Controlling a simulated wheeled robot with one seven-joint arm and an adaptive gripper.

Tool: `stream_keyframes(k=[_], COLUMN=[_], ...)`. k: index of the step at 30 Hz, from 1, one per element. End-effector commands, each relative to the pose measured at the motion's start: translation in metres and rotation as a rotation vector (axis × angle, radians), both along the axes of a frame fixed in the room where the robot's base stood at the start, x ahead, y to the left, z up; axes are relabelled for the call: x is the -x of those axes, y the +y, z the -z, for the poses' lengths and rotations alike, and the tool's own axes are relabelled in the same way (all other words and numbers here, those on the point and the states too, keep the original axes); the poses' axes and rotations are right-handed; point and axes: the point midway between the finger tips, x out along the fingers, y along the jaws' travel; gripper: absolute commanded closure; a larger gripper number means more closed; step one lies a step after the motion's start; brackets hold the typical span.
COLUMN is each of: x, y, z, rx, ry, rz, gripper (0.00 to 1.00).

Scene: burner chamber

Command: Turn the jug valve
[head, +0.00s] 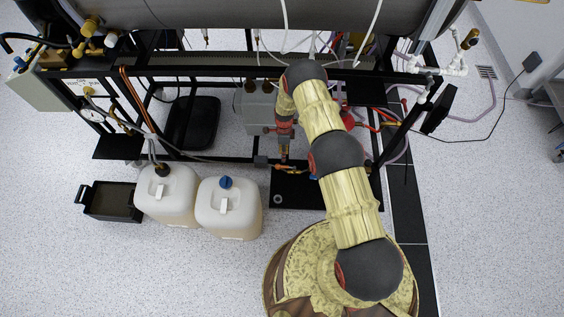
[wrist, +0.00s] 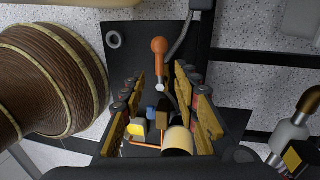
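A small valve with an orange lever handle (wrist: 159,47) sits over a black plate in the wrist view. Its handle points away from my wrist and ends in a silver joint. In the head view the orange part (head: 290,168) shows just below my gripper (head: 285,152). My gripper (wrist: 156,82) is open, with one finger on each side of the valve and gaps to both. Whether a fingertip touches it cannot be told. Two white jugs stand to the left, one with a hose in its dark cap (head: 163,170), one with a blue cap (head: 225,182).
A black metal frame with a large grey cylinder (head: 250,15) stands above the valve. A black plate (head: 300,192) lies under it. A black tray (head: 110,203) sits left of the jugs. Hoses and pipes run close around my arm. The speckled floor (head: 90,270) at lower left is clear.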

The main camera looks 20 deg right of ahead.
Motion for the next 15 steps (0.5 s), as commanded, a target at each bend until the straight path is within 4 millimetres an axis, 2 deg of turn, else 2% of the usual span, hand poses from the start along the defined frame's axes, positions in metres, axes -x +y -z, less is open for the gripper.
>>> stream_keyframes(k=[5,15], x=[0.002,0.012], y=[0.001,0.004], z=[0.009,0.06], rx=[0.008,0.008], ry=[0.004,0.004], rz=[0.042,0.039], gripper=[0.69,0.69])
